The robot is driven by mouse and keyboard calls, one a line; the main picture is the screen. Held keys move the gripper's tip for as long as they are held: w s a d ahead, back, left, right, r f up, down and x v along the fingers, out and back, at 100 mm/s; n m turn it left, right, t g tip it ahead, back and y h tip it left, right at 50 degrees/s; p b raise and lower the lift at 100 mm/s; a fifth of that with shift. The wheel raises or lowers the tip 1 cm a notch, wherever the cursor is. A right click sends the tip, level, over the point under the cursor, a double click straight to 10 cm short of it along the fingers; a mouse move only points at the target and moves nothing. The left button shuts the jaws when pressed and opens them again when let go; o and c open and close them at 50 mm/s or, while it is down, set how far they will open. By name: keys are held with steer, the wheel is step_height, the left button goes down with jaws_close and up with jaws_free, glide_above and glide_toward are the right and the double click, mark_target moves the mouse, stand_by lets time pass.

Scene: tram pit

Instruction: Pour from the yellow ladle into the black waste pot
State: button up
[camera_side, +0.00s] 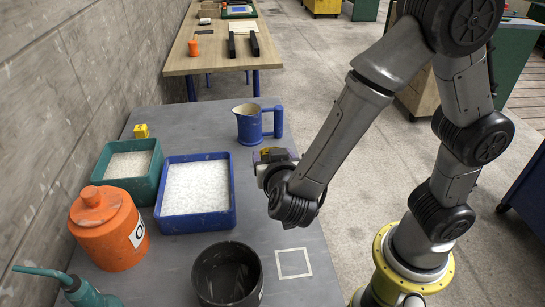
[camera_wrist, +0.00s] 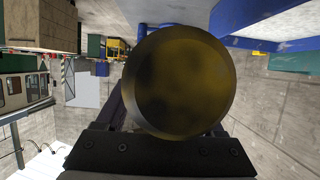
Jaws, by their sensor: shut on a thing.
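The black waste pot (camera_side: 226,262) stands upright at the near edge of the grey table in the side view. Its mouth is open and its inside looks dark. My gripper (camera_side: 270,157) is over the table's right edge, beyond the pot and near the blue jug. It is shut on the yellow ladle, of which only a small dark yellow part (camera_side: 274,153) shows there. In the wrist view a round, stained yellow face of the ladle (camera_wrist: 180,82) fills the middle, just ahead of my gripper (camera_wrist: 165,135). Any contents cannot be made out.
A blue jug (camera_side: 249,125) stands behind my gripper. A blue tub (camera_side: 197,222) and a green tub (camera_side: 116,183) hold white grains. An orange lidded jar (camera_side: 107,230) and a green watering can (camera_side: 90,293) stand at left. A taped square (camera_side: 293,263) beside the pot is empty.

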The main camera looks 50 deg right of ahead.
steer(key=c, duration=0.8)
step_height(320, 180, up, 13)
steer(key=w+a+n+t+y, duration=0.3)
steer(key=w+a+n+y, duration=0.3)
steer(key=a+n+y, duration=0.55)
steer(key=s+a+n+g+y, duration=0.3)
steer(key=s+n+g+y, duration=0.2)
steer(key=s+n, duration=0.15)
steer(key=s+a+n+g+y, duration=0.35)
steer(key=s+n+g, duration=0.2)
steer(key=s, duration=0.25)
steer(key=shift+a+f+n+g+h, duration=0.15)
steer(key=shift+f+h, duration=0.5)
steer(key=shift+f, duration=1.55)
steer(key=shift+d+f+n+g+h, duration=0.15)
steer(key=shift+f+h, duration=0.55)
steer(key=shift+f, duration=1.5)
steer(key=shift+a+f+n+g+h, duration=0.15)
steer(key=shift+f+h, duration=0.5)
steer(key=shift+f, duration=1.55)
